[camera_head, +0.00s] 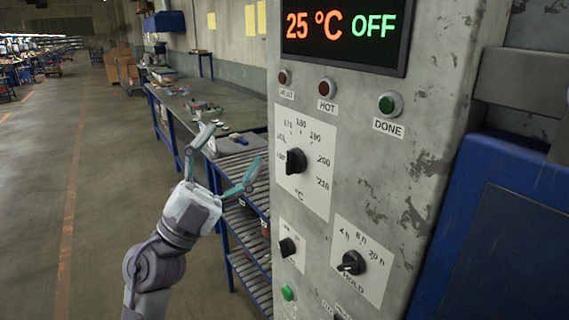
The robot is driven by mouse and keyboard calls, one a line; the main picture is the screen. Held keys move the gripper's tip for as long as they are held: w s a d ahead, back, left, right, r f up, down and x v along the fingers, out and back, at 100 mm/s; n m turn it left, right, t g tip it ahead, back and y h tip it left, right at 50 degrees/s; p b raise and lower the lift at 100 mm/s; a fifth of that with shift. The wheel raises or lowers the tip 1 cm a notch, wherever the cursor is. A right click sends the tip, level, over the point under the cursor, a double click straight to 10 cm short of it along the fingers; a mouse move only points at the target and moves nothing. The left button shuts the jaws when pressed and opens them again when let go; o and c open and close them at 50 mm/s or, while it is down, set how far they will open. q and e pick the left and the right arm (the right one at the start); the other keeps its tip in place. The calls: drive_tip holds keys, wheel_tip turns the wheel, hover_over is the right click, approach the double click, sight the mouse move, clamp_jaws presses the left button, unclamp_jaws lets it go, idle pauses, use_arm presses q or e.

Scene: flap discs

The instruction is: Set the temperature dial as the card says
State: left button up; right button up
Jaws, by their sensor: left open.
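The temperature dial (295,161) is a black knob on a white plate marked °C, on the grey control panel (345,125). The display (345,32) above reads 25 °C in orange and OFF in green. My left gripper (228,157) is open and empty, left of the dial and apart from the panel. No card with readable instructions shows. My right gripper is not in view.
Below the dial are a smaller black knob (287,247), a HOLD knob (351,263) and a green button (288,292). HEAT, HOT and DONE lamps sit above it. A roller rack (245,262) and a workbench (205,100) stand behind my gripper. Open floor lies left.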

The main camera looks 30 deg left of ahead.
use_arm(q)
drive_tip(key=d+f+m+g+h, duration=0.1)
drive_tip(key=d+m+g+h, duration=0.15)
drive_tip(key=m+g, duration=0.4)
drive_tip(key=n+g+y, duration=0.2)
drive_tip(key=n+y, duration=0.1)
drive_tip(key=y, duration=0.3)
approach(287, 164)
drive_tip(key=p+x, duration=0.4)
drive_tip(key=x, duration=0.4)
drive_tip(key=shift+w+d+r, duration=0.1)
drive_tip(key=shift+w, duration=0.3)
drive_tip(key=shift+w+d, duration=0.15)
drive_tip(key=shift+w, duration=0.3)
drive_tip(key=shift+y, duration=0.25)
drive_tip(key=shift+m, duration=0.25)
drive_tip(key=c, duration=1.2)
drive_tip(key=shift+o, duration=0.2)
